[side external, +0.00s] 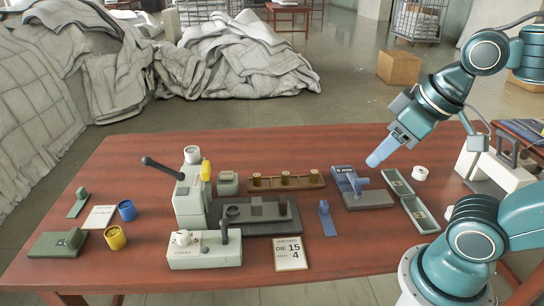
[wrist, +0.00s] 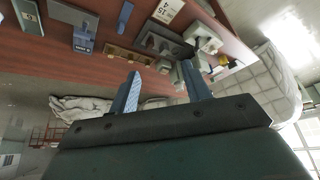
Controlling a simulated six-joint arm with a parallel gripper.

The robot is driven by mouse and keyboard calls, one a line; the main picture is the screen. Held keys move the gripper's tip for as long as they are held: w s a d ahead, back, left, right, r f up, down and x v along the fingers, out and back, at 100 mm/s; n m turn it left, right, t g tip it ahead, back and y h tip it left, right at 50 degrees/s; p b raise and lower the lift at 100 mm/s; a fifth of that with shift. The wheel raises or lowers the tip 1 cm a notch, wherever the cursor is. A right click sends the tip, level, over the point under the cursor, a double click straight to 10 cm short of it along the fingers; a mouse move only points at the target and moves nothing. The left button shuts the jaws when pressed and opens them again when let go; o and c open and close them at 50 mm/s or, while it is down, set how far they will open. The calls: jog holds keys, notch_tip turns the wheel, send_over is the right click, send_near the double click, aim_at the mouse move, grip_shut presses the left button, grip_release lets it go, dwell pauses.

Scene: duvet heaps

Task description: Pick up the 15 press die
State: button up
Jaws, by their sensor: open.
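A card (side external: 291,254) at the front of the table reads "DIE 15 4"; it also shows in the wrist view (wrist: 168,10). A brown rack (side external: 318,182) behind it holds small pieces with brass-coloured tops. I cannot read a 15 on any piece, so I cannot tell which is the 15 press die. A grey press (side external: 190,198) with a dark lever stands left of the rack. My gripper (side external: 374,161) hangs above the table's right part, over the blue-grey stand (side external: 362,192), apart from everything. In the wrist view its fingers (wrist: 161,68) are spread and empty.
A dark fixture (side external: 255,215) and a pale lever box (side external: 204,250) stand near the press. A blue piece (side external: 326,220), grey trays (side external: 415,205) and a white roll (side external: 419,173) lie rightward. Blue (side external: 126,211) and yellow (side external: 115,238) cups stand left. The front right of the table is clear.

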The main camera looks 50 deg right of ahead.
jog(key=shift+o, duration=0.4)
jog(key=shift+w+r, duration=0.1)
jog(key=w+d+r+m+g, duration=0.25)
jog(key=w+m, duration=0.25)
jog(key=w, duration=0.7)
jog(key=w+d+f+m+y, duration=0.25)
jog(key=w+d+m, duration=0.35)
jog(key=w+d, duration=0.3)
jog(key=w+d+f+m+g+y, duration=0.1)
jog(key=d+f+m, duration=0.3)
jog(key=d+f, duration=0.6)
jog(key=w+d+f+m+g+y, duration=0.1)
jog(key=w+d+f+m, duration=0.3)
jog(key=d+f, duration=0.6)
jog(key=shift+w+d+m, duration=0.2)
jog(key=shift+w+m, duration=0.15)
jog(key=shift+m, duration=0.25)
jog(key=shift+f, duration=0.1)
